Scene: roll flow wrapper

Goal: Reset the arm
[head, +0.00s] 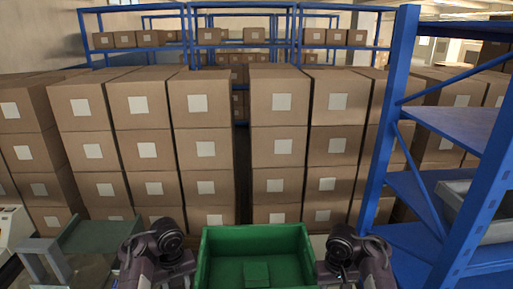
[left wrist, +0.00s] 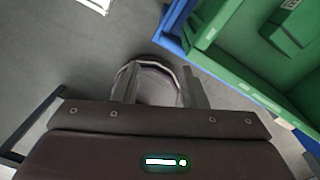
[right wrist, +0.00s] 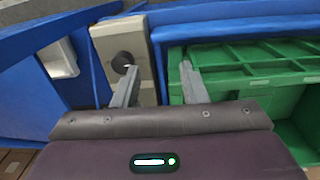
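My two dark arms come in at the bottom of the head view, one on each side of a green crate (head: 256,241). My left gripper (left wrist: 160,80) has its two fingers apart in the left wrist view. The crate lies to its upper right there, and a pale round rim shows behind the fingers; I cannot tell what it is. My right gripper (right wrist: 157,78) also has its fingers apart, beside the crate's ribbed green wall in the right wrist view. Nothing is seen held in either gripper. Neither gripper's fingertips can be made out in the head view.
Stacks of brown cartons (head: 280,120) with white labels stand ahead. A blue rack (head: 391,130) rises on the right, with a grey bin (head: 480,208) on it. A grey-green stand (head: 95,236) is at lower left. A grey panel with a black knob (right wrist: 122,62) is near the right gripper.

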